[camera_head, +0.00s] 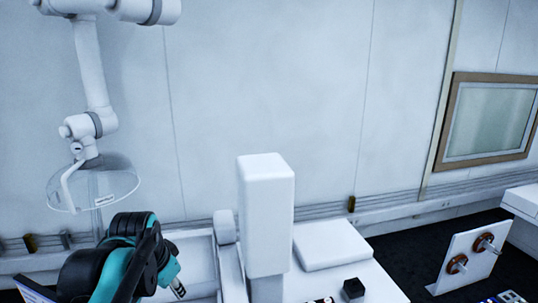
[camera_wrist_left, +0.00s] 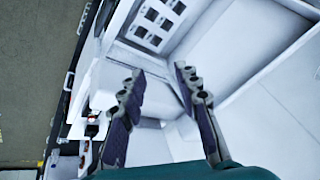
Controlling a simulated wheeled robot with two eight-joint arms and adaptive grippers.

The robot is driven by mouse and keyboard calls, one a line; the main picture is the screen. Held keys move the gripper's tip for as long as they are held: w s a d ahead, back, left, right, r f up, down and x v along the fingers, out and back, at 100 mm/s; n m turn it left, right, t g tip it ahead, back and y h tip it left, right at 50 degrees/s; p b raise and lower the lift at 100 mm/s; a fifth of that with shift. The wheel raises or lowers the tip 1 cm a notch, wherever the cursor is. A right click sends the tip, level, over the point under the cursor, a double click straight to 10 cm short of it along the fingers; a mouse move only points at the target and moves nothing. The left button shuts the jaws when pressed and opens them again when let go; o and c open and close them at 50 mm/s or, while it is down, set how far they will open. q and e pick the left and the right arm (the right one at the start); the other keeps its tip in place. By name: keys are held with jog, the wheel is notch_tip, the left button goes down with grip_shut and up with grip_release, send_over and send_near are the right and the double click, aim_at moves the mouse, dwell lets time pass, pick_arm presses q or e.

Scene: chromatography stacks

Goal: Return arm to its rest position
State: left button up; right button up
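My left arm, teal and black, comes in at the lower left of the head view. Its gripper (camera_head: 178,288) shows only in part at the bottom edge, close to the white bench equipment. In the left wrist view the two dark, jointed fingers of my left gripper (camera_wrist_left: 158,78) stand apart, with nothing held between them. White surfaces lie beyond and below the fingers. My right arm and right gripper do not show in either view.
A tall white column (camera_head: 265,210) stands right of my left arm. A clear extraction hood (camera_head: 97,185) hangs above the arm. A black cube (camera_head: 353,288) sits on the white bench. A white plate with two knobs (camera_head: 470,255) stands at right. A panel with dark squares (camera_wrist_left: 158,20) shows in the wrist view.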

pick_arm(q)
jog(key=s+d+f+n+t, duration=0.1)
jog(key=s+d+f+n, duration=0.15)
jog(key=s+f, duration=0.45)
jog(key=s+d+f+n+t, duration=0.1)
jog(key=s+d+f+n, duration=0.15)
jog(key=s+f, duration=0.4)
notch_tip(320, 180, down, 36)
jog(key=b, duration=3.5)
jog(key=shift+a+f+n+t+b, duration=0.15)
jog(key=shift+f+n+t+b, duration=0.15)
jog(key=shift+n+b, duration=0.1)
